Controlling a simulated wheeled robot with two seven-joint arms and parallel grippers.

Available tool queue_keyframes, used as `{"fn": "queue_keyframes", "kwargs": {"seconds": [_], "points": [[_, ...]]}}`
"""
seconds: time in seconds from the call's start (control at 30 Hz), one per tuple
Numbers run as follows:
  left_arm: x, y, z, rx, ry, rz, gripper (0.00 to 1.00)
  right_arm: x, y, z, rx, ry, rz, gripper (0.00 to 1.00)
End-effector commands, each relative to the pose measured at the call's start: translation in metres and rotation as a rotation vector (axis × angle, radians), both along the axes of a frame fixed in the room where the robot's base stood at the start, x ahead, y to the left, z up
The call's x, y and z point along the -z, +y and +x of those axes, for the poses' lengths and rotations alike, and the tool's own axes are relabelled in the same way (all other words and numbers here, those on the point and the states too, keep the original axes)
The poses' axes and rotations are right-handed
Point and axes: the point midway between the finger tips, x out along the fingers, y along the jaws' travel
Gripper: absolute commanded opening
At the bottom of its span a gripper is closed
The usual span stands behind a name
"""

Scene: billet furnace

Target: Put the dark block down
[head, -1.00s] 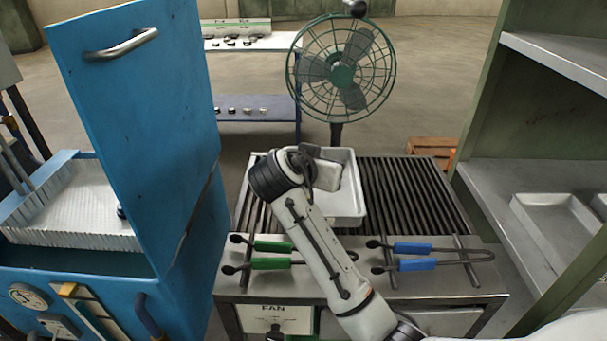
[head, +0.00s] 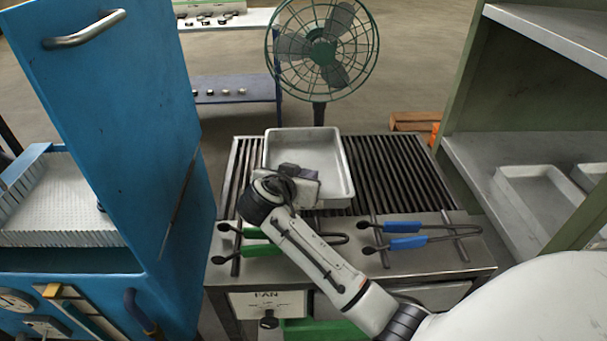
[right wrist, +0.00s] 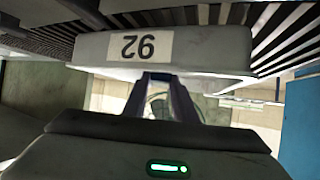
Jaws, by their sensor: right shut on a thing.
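The dark block (head: 288,168) shows as a small dark grey piece at the tip of my right gripper (head: 290,172), mostly covered by the hand. The gripper is shut on it, over the front left part of a pale metal tray (head: 338,165) on the slatted grill. In the right wrist view, the two dark fingers (right wrist: 163,96) pass behind the tray wall (right wrist: 200,52), which has an upside-down "92" label. Their tips and the block are hidden there. I cannot tell whether the block touches the tray floor. My left gripper is not in view.
A green fan (head: 325,48) stands behind the grill (head: 400,175). Green-handled tongs (head: 262,250) and blue-handled tongs (head: 406,243) lie on the front ledge. A blue furnace door (head: 110,120) rises at left. A shelf with trays (head: 540,200) stands at right.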

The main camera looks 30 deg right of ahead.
Motion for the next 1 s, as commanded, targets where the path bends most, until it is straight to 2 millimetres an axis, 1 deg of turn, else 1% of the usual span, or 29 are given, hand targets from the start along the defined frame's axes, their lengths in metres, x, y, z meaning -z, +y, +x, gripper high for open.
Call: {"fn": "queue_keyframes", "kwargs": {"seconds": [0.13,0.27,0.3,0.37,0.4,0.63,0.73,0.87,1.0], "points": [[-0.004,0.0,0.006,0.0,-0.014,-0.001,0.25,-0.002,0.0,0.001,0.0,-0.004,-0.001,0.0],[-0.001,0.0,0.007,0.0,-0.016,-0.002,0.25,0.003,0.0,0.001,0.0,-0.004,-0.001,0.0],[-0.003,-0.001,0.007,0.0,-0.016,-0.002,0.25,0.002,0.0,0.0,0.0,-0.001,-0.001,0.31],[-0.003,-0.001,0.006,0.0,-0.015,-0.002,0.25,0.002,0.0,0.0,0.0,0.0,0.0,0.42],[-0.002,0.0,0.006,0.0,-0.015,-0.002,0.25,0.002,0.0,0.0,0.0,0.0,0.0,0.43],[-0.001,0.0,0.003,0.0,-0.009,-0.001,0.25,0.002,0.0,0.0,0.0,-0.001,-0.001,0.43],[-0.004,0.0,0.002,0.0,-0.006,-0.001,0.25,-0.003,0.0,0.0,-0.001,-0.001,-0.001,0.43],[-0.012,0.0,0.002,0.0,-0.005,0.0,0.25,-0.012,0.013,-0.003,-0.003,-0.001,0.002,0.43],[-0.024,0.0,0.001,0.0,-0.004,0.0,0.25,-0.026,0.034,-0.009,-0.003,-0.001,0.004,0.43]]}}
